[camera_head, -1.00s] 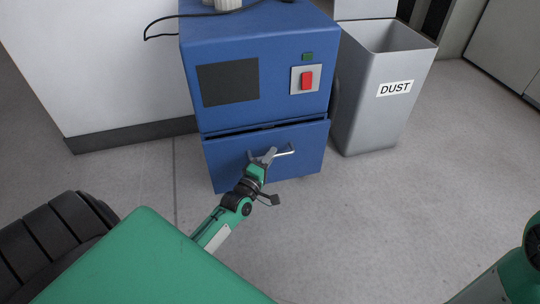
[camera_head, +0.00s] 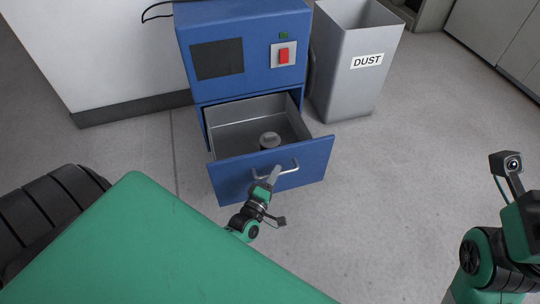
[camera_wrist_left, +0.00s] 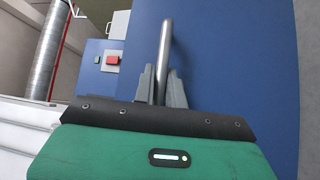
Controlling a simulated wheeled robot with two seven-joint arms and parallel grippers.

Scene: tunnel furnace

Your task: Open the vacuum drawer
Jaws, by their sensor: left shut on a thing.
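The blue vacuum cabinet (camera_head: 245,50) stands against the white wall. Its vacuum drawer (camera_head: 270,172) is pulled well out, and its grey metal inside shows. A dark round part with a lighter top (camera_head: 269,140) sits inside the drawer near the front. My left gripper (camera_head: 272,176) is at the silver bar handle (camera_head: 290,168) on the drawer front. In the left wrist view the gripper's fingers (camera_wrist_left: 160,85) are shut around the handle bar (camera_wrist_left: 166,50). My right arm shows at the right edge of the head view, but its fingertips are out of the picture.
A grey bin (camera_head: 350,65) labelled DUST stands just right of the cabinet. A red switch (camera_head: 284,56) is on the cabinet's upper front. The grey floor in front and to the right is clear.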

